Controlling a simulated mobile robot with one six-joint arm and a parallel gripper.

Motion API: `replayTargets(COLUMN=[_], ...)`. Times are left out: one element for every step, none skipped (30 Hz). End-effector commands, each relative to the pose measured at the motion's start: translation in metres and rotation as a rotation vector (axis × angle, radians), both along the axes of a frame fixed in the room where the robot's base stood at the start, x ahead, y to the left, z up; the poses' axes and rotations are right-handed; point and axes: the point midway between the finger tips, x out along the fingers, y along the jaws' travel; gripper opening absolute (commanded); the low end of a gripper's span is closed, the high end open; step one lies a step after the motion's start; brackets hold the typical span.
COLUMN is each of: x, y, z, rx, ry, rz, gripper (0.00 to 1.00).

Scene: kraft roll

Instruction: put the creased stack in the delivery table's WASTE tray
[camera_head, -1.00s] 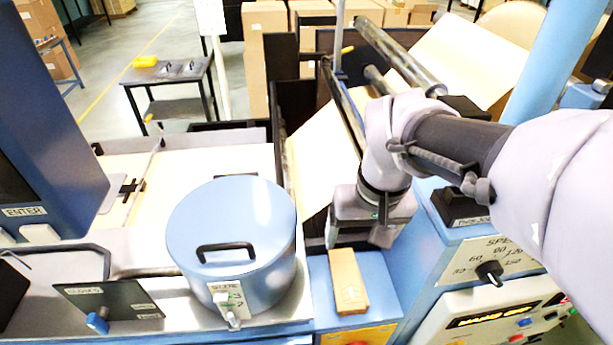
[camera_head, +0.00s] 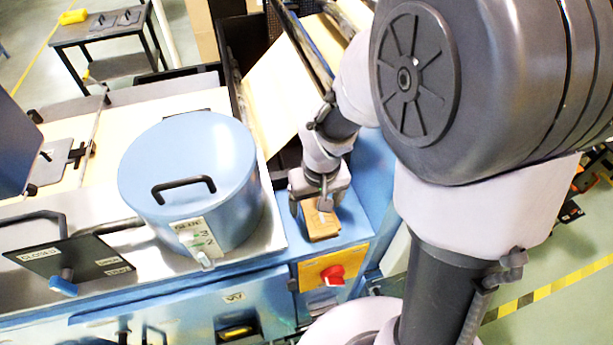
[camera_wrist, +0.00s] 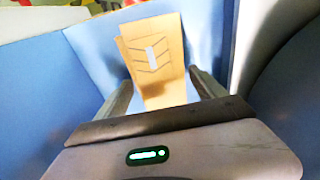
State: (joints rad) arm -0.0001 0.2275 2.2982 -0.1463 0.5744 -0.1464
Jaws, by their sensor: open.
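The brown kraft stack (camera_head: 321,228) lies flat on a blue ledge at the front of the machine, partly under my gripper. In the wrist view the stack (camera_wrist: 153,55) shows folded, chevron-like marks and a small white patch; its lower end is hidden by my gripper body. My gripper (camera_head: 316,208) is over the stack's far end, pointing down. In the wrist view its two fingers (camera_wrist: 162,90) stand open, one on each side of the stack, with gaps visible. I cannot make out any tray marked WASTE.
A blue lidded GLUE pot (camera_head: 190,165) stands left of the gripper. A red knob (camera_head: 332,275) on a yellow plate is just below the ledge. A sloped kraft sheet (camera_head: 287,95) runs behind. A dark side table (camera_head: 100,28) stands far left on open floor.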

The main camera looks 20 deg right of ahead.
Motion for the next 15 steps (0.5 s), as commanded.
replayTargets(x=[0.0001,0.0001,0.0001,0.0000,0.0001,0.0001,0.0001,0.0001,0.0001,0.0001,0.0000,0.0001,0.0001,0.0001,0.0001], y=[0.0000,0.0000,0.0000,0.0000,-0.0001,-0.0001,-0.0001,-0.0001,-0.0001,-0.0001,-0.0001,-0.0001,-0.0001,-0.0001,-0.0001], z=[0.0003,0.0006,0.0008,0.0008,0.0009,0.0009,0.0010,0.0010,0.0010,0.0010,0.0010,0.0011,0.0011,0.0011,0.0011], rx=[0.000,0.000,0.000,0.000,0.000,0.000,0.000,0.000,0.000,0.000,0.000,0.000,0.000,0.000,0.000], ry=[-0.001,-0.001,-0.001,-0.001,-0.001,-0.001,-0.001,-0.001,-0.001,-0.001,-0.001,-0.001,-0.001,-0.001,-0.001], rz=[0.000,0.000,0.000,0.000,0.000,0.000,0.000,0.000,0.000,0.000,0.000,0.000,0.000,0.000,0.000], gripper=[0.80,0.80,0.80,0.80,0.76,0.68,0.62,0.56,0.49,0.43,0.37,0.29,0.23,0.17,0.09])
